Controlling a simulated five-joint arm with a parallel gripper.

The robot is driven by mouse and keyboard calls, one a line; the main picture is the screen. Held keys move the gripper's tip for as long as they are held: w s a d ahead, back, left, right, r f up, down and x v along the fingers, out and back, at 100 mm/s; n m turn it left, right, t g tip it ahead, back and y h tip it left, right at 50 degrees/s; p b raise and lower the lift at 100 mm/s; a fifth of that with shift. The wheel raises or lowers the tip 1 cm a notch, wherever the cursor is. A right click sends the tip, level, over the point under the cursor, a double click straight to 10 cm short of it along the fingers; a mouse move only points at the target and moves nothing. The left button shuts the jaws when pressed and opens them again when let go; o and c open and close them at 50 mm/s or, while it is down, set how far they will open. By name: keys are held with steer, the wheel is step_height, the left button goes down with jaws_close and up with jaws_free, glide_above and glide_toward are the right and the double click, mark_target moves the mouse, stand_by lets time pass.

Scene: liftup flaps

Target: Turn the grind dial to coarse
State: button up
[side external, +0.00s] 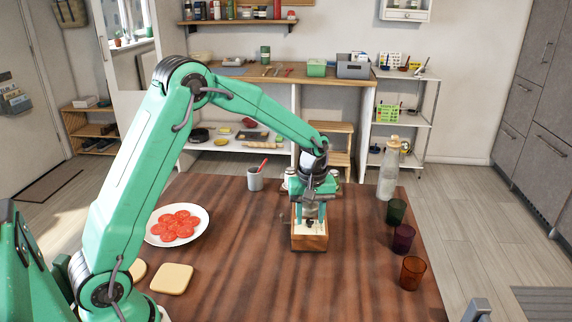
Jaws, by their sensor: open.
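A small wooden box-shaped grinder (310,243) with a pale panel stands on the table, right of the middle. A small dark part, perhaps the grind dial (309,224), shows on the pale panel; its setting is too small to read. My gripper (310,219) points down over the grinder, its fingers open on either side of the dark part. I cannot tell whether the fingers touch it. The upper part of the grinder is hidden behind my gripper.
A grey mug (255,183) stands behind left of the grinder. A clear bottle (388,180) and green (396,212), purple (403,240) and orange (413,274) cups line the right edge. A plate (153,234) of red slices lies left. The front middle table is clear.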

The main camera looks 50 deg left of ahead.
steer(key=shift+c, duration=0.2)
jaws_close()
steer(key=shift+m, duration=0.3)
steer(key=m, duration=1.1)
stand_by(0.3)
steer(key=shift+m, duration=0.3)
steer(key=shift+o, duration=0.2)
jaws_free()
